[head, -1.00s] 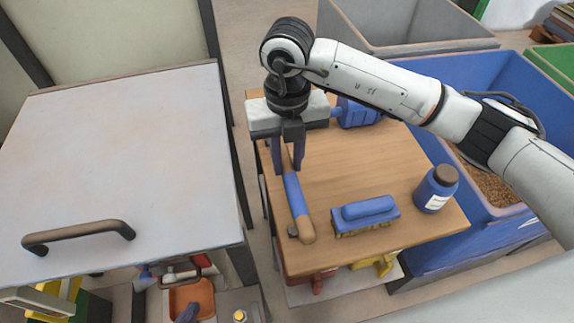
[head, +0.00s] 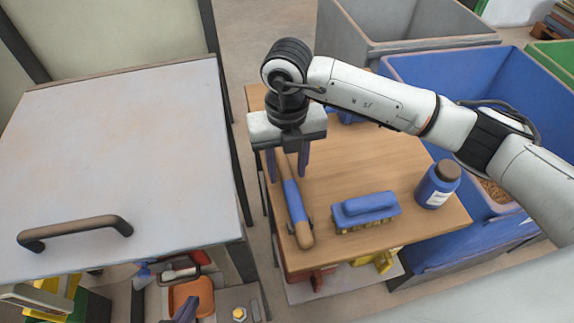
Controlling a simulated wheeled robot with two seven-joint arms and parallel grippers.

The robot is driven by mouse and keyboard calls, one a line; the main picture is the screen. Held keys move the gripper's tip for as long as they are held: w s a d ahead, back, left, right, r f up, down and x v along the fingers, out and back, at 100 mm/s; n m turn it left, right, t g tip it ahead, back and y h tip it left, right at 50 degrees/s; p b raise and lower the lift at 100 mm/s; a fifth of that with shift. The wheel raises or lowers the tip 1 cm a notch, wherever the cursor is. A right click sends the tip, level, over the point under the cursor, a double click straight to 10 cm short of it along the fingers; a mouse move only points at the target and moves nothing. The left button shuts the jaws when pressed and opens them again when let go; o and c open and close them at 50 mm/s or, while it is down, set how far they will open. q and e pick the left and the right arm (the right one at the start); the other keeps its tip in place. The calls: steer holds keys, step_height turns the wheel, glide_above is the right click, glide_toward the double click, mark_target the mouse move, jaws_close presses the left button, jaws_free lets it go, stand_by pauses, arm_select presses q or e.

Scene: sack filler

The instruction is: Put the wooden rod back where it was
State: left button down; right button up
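The wooden rod (head: 293,200), with a blue middle and bare wooden ends, lies lengthwise near the left edge of the wooden table (head: 400,160). A small dark piece (head: 309,221) shows beside its near end; I cannot tell whether this is a rest. My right gripper (head: 287,170) points down over the rod's far part. Its blue fingers are spread, one on each side of the rod, with gaps visible. The rod's far end is partly hidden by the gripper.
A blue brush (head: 366,207) and a blue bottle (head: 437,186) stand right of the rod. A blue bin (head: 440,260) borders the table on the right. A light cabinet (head: 120,150) with a handle stands left, across a narrow gap. The table's middle is clear.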

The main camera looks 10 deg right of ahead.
mark_target(287, 173)
steer(key=shift+r+p, duration=0.5)
steer(key=shift+r, duration=0.05)
step_height(287, 173, up, 12)
steer(key=b, duration=0.1)
steer(key=shift+s, duration=0.1)
stand_by(0.3)
